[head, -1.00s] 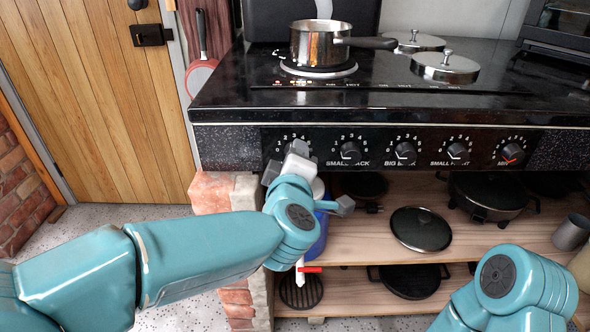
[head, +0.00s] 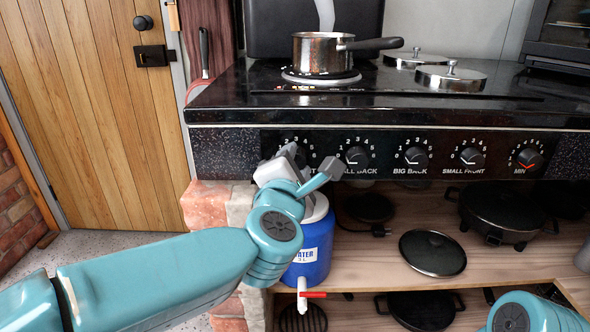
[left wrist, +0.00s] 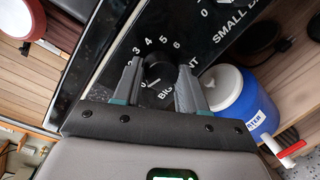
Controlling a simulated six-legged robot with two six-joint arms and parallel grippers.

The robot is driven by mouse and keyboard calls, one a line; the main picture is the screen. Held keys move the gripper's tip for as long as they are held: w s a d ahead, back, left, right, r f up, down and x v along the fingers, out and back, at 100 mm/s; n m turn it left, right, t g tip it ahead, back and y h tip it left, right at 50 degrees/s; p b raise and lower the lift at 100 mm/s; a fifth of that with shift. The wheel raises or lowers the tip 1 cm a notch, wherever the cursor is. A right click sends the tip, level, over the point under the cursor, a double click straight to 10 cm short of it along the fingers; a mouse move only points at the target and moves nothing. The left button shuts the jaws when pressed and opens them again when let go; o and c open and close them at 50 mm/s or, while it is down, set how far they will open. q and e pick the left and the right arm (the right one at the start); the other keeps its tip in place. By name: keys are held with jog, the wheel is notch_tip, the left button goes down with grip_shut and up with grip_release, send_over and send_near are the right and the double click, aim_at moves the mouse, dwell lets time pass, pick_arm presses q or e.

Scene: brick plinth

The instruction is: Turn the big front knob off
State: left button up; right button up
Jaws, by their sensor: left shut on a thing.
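The big front knob (left wrist: 158,72) is a black round knob on the black control panel, with white numbers around it and partly hidden lettering below. My left gripper (left wrist: 159,86) is shut on it, with one grey finger on each side. The knob's pointer is hard to read between the fingers. In the head view my left gripper (head: 294,160) is tilted against the leftmost dial of the stove front and hides most of this knob. My right gripper is out of view; only part of that arm shows at lower right.
Small back (head: 357,156), big back (head: 416,157) and small front (head: 471,157) knobs sit to the right. A saucepan (head: 322,54) stands on a hob plate above. A blue water container (head: 313,250) stands close below my left gripper, beside shelves with pans.

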pick_arm(q)
jog(key=shift+a+n, duration=0.1)
jog(key=shift+n, duration=1.4)
jog(key=o, duration=1.1)
jog(key=shift+c, duration=0.2)
jog(key=s+a, duration=0.2)
jog(key=s, duration=1.4)
jog(key=shift+a, duration=0.25)
